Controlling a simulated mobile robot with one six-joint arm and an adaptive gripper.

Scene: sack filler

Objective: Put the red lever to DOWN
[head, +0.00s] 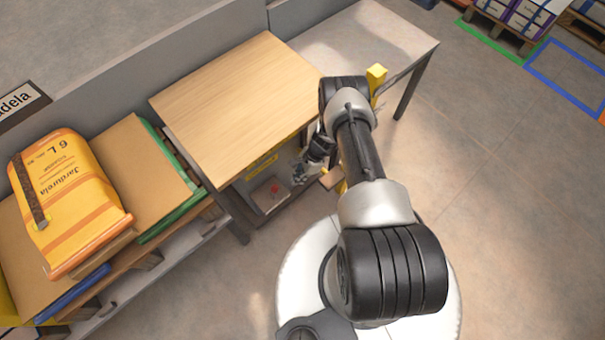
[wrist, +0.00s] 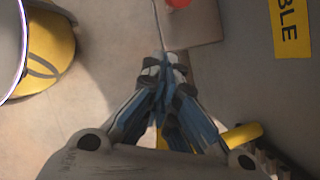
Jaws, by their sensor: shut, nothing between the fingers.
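The red lever shows only as a small red knob (head: 275,189) at a box-like unit under the wooden table top in the head view. In the wrist view its rounded red end (wrist: 178,3) is cut off by the top edge, above a flat plate (wrist: 192,24). Whether the lever stands up or down cannot be told. My gripper (head: 299,179) is just right of the red knob in the head view. In the wrist view my gripper (wrist: 166,62) has its fingertips together and empty, below the red end and apart from it in the picture.
The wooden table top (head: 235,100) overhangs the unit. A yellow label (wrist: 291,27) is on a grey panel to the right in the wrist view. A yellow sack (head: 70,200) lies on boards at left. Open floor (head: 500,200) lies to the right.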

